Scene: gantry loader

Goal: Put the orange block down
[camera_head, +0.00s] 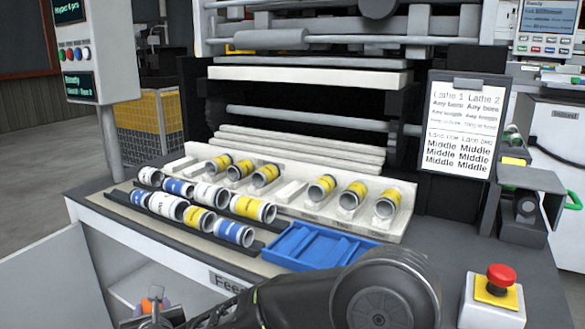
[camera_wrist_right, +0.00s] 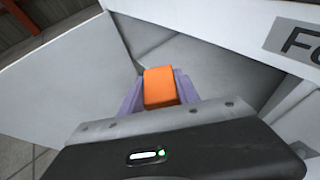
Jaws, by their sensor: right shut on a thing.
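The orange block (camera_head: 147,305) is low at the left in the head view, in front of the open cabinet under the feed table. In the right wrist view the orange block (camera_wrist_right: 160,87) sits between two purple fingers. My right gripper (camera_wrist_right: 160,90) is shut on it. It also shows in the head view (camera_head: 152,309), small and partly cut off by the bottom edge. I cannot tell whether the block touches a surface beneath it. My left gripper is not in view.
The white cabinet door (camera_head: 40,280) stands open at the left, and the cabinet interior (camera_head: 130,265) is beside the gripper. Above, the table carries several banded cylinders, a white rack (camera_head: 405,225) and a blue tray (camera_head: 315,245). A red stop button (camera_head: 500,275) stands at the right.

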